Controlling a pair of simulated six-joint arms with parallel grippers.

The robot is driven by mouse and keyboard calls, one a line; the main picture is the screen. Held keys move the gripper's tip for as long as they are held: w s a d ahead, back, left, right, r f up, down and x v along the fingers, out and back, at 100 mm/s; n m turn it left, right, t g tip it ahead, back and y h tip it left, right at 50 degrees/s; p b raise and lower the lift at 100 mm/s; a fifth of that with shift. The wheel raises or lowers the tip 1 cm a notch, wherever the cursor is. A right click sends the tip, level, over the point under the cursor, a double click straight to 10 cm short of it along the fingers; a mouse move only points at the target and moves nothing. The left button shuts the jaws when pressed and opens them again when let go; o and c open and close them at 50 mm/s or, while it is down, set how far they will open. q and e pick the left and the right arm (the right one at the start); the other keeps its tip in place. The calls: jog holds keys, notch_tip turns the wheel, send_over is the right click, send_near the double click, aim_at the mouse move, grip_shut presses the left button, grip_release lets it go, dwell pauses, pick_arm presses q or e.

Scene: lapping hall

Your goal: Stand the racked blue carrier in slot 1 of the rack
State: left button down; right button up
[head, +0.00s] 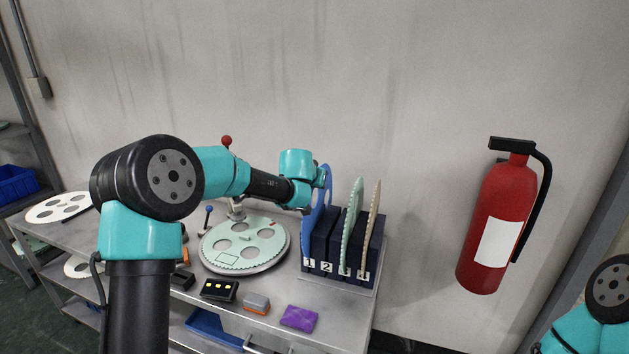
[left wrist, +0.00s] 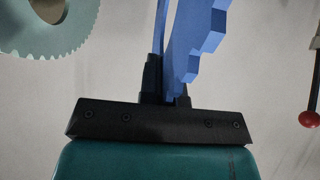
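The blue carrier (head: 323,205) stands on edge at the left end of the dark rack (head: 324,249), in line with the label 1. I cannot tell whether its lower edge is fully seated in slot 1. My left gripper (head: 319,183) reaches in from the left and is at the carrier's upper part. In the left wrist view the blue carrier (left wrist: 190,45) rises between the two dark fingers of my left gripper (left wrist: 167,92), which are closed on it. My right gripper is out of view; only part of the right arm shows at the lower right.
A pale green carrier (head: 352,220) and a beige carrier (head: 374,215) stand farther right in the rack. A round lapping plate (head: 281,251) lies left of it. A black box (head: 219,290), a grey-orange block (head: 257,302) and a purple cloth (head: 299,318) lie in front.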

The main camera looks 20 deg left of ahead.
pick_arm(q)
jog(key=shift+f, duration=1.3)
jog(key=c, duration=1.2)
grip_release()
jog(key=shift+c, duration=0.2)
jog(key=shift+f, duration=0.1)
jog(key=v, duration=1.7)
jog(key=shift+r, duration=0.25)
jog(key=shift+s, duration=0.1)
